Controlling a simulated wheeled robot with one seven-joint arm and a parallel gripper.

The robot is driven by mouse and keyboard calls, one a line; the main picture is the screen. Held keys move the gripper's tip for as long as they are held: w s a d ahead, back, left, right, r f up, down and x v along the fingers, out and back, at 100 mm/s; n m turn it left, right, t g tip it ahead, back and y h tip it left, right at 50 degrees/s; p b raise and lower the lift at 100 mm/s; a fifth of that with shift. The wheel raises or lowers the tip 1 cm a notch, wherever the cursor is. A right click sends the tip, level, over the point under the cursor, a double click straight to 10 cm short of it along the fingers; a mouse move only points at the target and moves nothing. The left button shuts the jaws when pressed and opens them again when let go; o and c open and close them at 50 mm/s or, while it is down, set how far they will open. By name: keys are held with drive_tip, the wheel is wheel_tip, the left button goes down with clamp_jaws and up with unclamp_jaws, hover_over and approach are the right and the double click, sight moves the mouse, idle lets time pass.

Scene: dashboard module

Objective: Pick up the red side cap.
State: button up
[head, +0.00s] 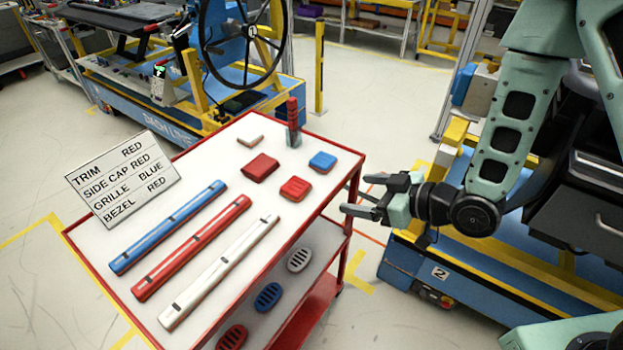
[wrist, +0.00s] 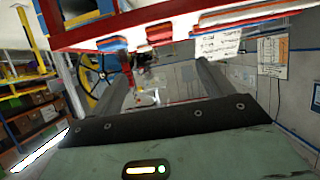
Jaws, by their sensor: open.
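Two small red blocks lie on the white top of a red-edged cart in the head view. One red block (head: 295,188) is near the right edge, in front of a small blue block (head: 322,161). The other red block (head: 261,167) is a little to the left, near a beige block (head: 250,140). I cannot tell for sure which is the side cap. My gripper (head: 355,195) is open and empty, to the right of the cart top and apart from it. In the wrist view its two fingers (wrist: 165,85) are spread with nothing between them.
The cart top (head: 215,170) also holds a blue strip (head: 168,227), a red strip (head: 191,247), a white strip (head: 219,271) and an upright red piece (head: 293,112). A lettered sign (head: 123,179) stands at left. Slotted oval pieces (head: 268,296) lie on the lower shelf.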

drive_tip(key=w+a+f+b, duration=0.1)
drive_tip(key=b, duration=0.7)
drive_tip(key=shift+w+a+f, duration=0.1)
drive_tip(key=shift+w, duration=0.1)
drive_tip(key=b, duration=0.3)
drive_tip(key=shift+a, duration=0.2)
drive_tip(key=p, duration=0.1)
approach(301, 188)
drive_tip(key=x, duration=0.4)
drive_tip(key=shift+w+a+r, duration=0.1)
drive_tip(key=shift+w+r, duration=0.1)
drive_tip(key=shift+r, duration=0.2)
drive_tip(key=shift+s+f+p+x, duration=0.1)
drive_tip(key=shift+f+p+x, duration=0.1)
drive_tip(key=shift+x, duration=0.75)
drive_tip(key=shift+s+f+p+x, duration=0.1)
drive_tip(key=shift+p+x, duration=0.15)
drive_tip(key=shift+x, duration=0.75)
drive_tip(key=shift+f+p+x, duration=0.1)
drive_tip(key=shift+p+x, duration=0.1)
drive_tip(key=shift+x, duration=0.75)
drive_tip(key=c, duration=1.1)
